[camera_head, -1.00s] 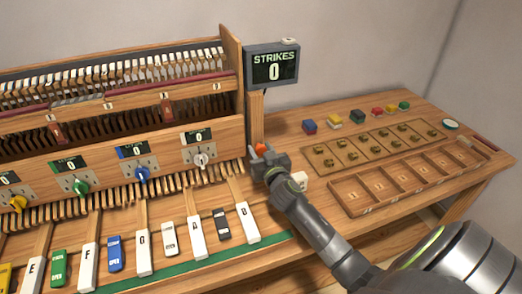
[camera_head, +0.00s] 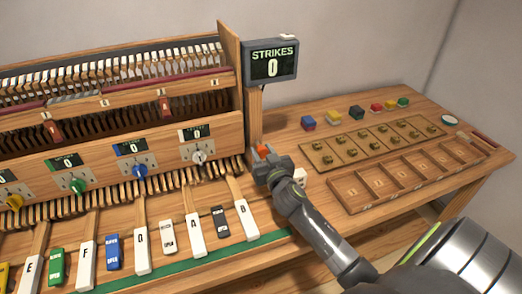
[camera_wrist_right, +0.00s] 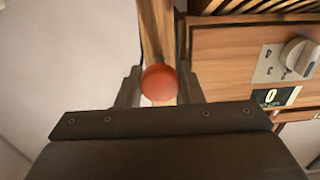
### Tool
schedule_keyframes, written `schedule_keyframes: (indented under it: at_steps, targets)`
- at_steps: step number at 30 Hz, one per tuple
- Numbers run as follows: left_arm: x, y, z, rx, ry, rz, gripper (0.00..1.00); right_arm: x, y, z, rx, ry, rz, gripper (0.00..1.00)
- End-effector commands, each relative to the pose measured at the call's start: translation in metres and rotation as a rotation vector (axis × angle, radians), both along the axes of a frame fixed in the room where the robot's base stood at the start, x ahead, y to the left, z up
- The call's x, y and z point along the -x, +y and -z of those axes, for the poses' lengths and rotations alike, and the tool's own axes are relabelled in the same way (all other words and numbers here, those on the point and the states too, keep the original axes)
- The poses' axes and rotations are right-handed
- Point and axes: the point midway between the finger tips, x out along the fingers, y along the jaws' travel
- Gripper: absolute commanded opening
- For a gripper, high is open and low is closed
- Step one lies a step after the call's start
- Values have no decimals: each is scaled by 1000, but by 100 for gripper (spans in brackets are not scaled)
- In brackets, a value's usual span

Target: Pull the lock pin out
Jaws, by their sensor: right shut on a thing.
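The lock pin shows as an orange-red round knob (camera_wrist_right: 159,83) in the right wrist view. It also shows as a small orange spot (camera_head: 263,150) in the head view, by the right end of the piano case. My right gripper (camera_head: 264,162) is shut on the knob, with one finger on each side of it in the right wrist view (camera_wrist_right: 160,88). The rest of the pin is hidden behind the knob and gripper. My left gripper is in neither view.
A wooden post (camera_head: 255,118) carries the strikes display (camera_head: 271,62), reading 0, just above my gripper. Piano keys (camera_head: 194,236) lie to the left. On the right are small coloured blocks (camera_head: 333,118), a brass-fitted board (camera_head: 318,153) and an empty compartment tray (camera_head: 337,187).

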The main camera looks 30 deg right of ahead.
Motion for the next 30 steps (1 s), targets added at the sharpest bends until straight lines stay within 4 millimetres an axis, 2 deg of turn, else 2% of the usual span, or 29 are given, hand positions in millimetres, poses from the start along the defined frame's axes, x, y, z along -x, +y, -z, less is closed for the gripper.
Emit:
schedule_keyframes:
  at_steps: [5,6,7,16,20,23,30]
  targets:
    - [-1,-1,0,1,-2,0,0,2,0,5,-4,9,2,0]
    - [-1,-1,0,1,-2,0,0,2,0,5,-4,9,2,36]
    - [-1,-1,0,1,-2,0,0,2,0,6,-5,10,2,40]
    - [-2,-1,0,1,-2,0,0,1,0,4,-4,6,2,41]
    - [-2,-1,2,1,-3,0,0,9,2,4,-4,6,1,41]
    - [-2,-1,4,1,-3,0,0,22,5,5,-4,6,1,41]
    - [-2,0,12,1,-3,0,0,68,16,6,-5,7,1,41]
